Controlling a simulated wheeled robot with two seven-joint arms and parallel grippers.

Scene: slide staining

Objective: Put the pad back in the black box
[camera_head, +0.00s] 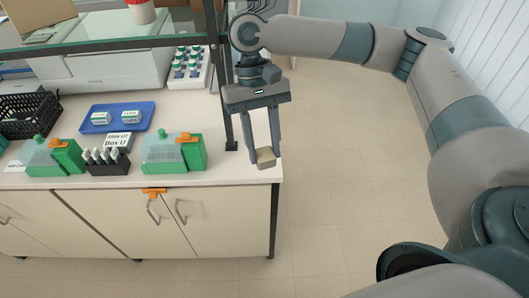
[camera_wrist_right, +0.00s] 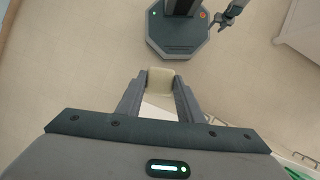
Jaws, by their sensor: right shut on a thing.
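My right gripper (camera_head: 264,150) is shut on a small beige pad (camera_head: 266,158). It holds the pad at the right end of the white counter, near its front corner. In the right wrist view the pad (camera_wrist_right: 160,82) sits between the two fingertips, with floor beyond. A black open basket (camera_head: 24,117) stands at the far left of the counter. It is partly cut off by the picture edge, and its inside is hard to make out. My left gripper (camera_wrist_right: 224,21) shows small at the top right of the right wrist view; its opening cannot be made out.
Two green boxes (camera_head: 190,156) (camera_head: 53,160) with clear parts stand along the counter front (camera_head: 228,173), with a black rack (camera_head: 108,163) between them. A blue tray (camera_head: 146,122) lies behind. A dark shelf post (camera_head: 228,120) stands left of my right gripper. Open floor lies right of the counter.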

